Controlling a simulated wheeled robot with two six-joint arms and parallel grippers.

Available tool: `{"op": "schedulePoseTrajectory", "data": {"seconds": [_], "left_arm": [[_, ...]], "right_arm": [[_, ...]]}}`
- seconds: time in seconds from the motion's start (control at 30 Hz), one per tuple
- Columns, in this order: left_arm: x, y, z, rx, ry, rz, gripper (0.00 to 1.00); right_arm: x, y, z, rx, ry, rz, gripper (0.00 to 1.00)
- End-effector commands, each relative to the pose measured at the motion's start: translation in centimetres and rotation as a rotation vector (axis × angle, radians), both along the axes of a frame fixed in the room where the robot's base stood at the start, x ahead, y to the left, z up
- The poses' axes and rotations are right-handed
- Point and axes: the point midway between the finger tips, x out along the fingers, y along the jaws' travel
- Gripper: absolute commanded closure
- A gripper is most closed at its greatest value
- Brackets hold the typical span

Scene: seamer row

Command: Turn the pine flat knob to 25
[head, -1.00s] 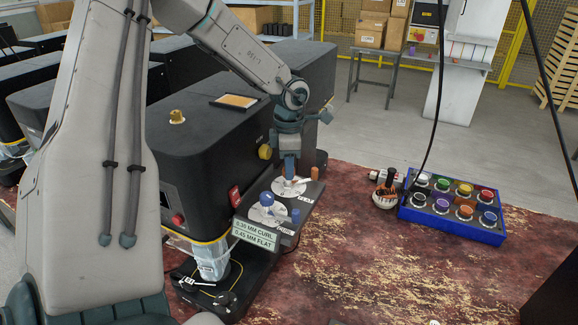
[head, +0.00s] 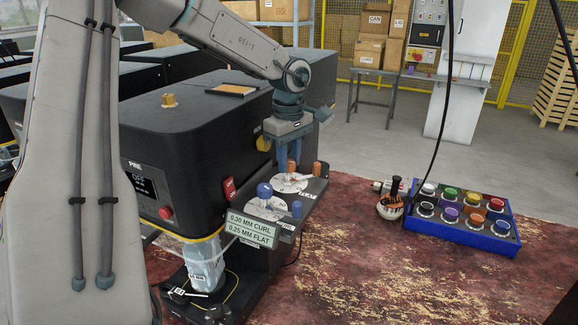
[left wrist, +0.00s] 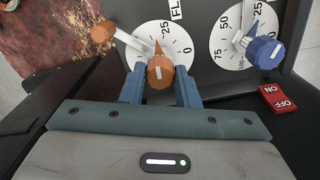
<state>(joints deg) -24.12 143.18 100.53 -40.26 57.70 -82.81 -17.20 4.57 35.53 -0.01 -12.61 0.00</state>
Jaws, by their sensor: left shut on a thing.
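The pine machine (head: 200,130) stands left of centre in the head view, with two dials on its side shelf. The flat dial (left wrist: 145,42) is white with an orange knob (left wrist: 158,74). The knob's orange pointer aims up in the left wrist view, close beside the 25 mark; the exact reading is hard to tell. My left gripper (left wrist: 160,90) has its blue fingers on both sides of the knob, shut on it. The head view shows this left gripper (head: 287,158) reaching down to the knob from above. My right gripper is not in view.
The blue-knobbed curl dial (left wrist: 232,45) is beside the flat dial. A small orange peg (left wrist: 103,31) and a red on/off switch (left wrist: 278,98) are near. A green sign (head: 250,229) hangs in front. A blue tray (head: 463,229) of coloured jars stands right.

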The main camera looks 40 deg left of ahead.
Motion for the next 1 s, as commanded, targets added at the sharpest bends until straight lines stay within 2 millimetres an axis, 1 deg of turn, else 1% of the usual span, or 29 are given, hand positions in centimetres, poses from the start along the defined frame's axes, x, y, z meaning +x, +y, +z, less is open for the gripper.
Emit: {"op": "schedulePoseTrajectory", "data": {"seconds": [0.03, 0.2, 0.43, 0.7, 1.0], "left_arm": [[0.19, 0.11, 0.15, 0.003, -0.008, -0.037, 0.95], [0.18, 0.12, 0.26, 0.004, -0.007, -0.163, 0.95], [0.21, 0.14, 0.37, 0.006, -0.009, -0.279, 0.95], [0.23, 0.16, 0.45, 0.006, -0.010, -0.337, 0.95], [0.25, 0.18, 0.49, 0.006, -0.011, -0.343, 0.95]], "right_arm": [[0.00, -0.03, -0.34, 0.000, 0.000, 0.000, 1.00], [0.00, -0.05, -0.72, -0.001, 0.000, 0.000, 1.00], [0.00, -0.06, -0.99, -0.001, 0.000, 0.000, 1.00], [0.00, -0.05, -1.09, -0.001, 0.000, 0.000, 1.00], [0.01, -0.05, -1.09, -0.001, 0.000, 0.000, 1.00]]}}
